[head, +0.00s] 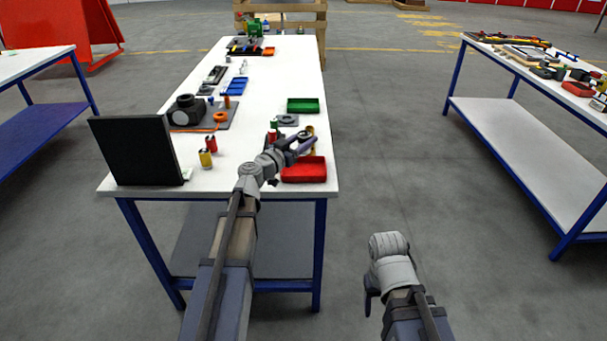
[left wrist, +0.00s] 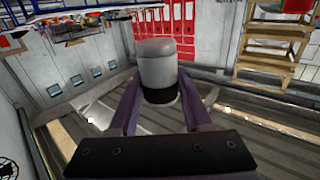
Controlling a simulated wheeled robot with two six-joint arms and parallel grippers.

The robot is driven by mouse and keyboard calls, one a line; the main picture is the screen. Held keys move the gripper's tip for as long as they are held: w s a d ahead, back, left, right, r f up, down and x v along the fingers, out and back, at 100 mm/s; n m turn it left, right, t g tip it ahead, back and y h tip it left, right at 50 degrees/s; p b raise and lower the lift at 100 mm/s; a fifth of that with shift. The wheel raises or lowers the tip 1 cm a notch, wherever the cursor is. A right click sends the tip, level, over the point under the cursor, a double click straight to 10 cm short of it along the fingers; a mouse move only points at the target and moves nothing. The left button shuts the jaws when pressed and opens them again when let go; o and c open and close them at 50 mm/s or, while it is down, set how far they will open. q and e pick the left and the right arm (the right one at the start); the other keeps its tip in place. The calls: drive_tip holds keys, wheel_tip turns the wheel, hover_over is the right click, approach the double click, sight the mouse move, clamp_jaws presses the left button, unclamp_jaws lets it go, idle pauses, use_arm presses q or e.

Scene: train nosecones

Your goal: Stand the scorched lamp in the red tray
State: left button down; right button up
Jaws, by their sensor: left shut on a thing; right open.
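The red tray (head: 304,171) lies on the white table near its front right corner. My left gripper (head: 301,143) is just behind and above the tray in the head view. In the left wrist view, its two purple fingers (left wrist: 161,98) are shut on a pale grey cylinder with a black band low on its side, which looks like the scorched lamp (left wrist: 157,65). In the head view the lamp is hard to make out among the fingers. My right gripper (head: 371,288) is open and low, off the table to the right, partly hidden by its own wrist.
A green tray (head: 303,105) and a grey round part (head: 288,120) lie behind the red tray. A red can (head: 211,143) and a yellow can (head: 205,159) stand left, near a black panel (head: 135,150). The floor right of the table is clear.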

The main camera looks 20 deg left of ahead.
use_arm(q)
wheel_tip(320, 180, down, 6)
drive_tip(key=b, duration=0.5)
drive_tip(key=shift+b, duration=0.3)
wheel_tip(320, 180, down, 4)
drive_tip(key=b, duration=0.3)
drive_tip(key=shift+r+b, duration=0.15)
drive_tip(key=shift+b, duration=0.2)
drive_tip(key=shift+c, duration=1.7)
unclamp_jaws()
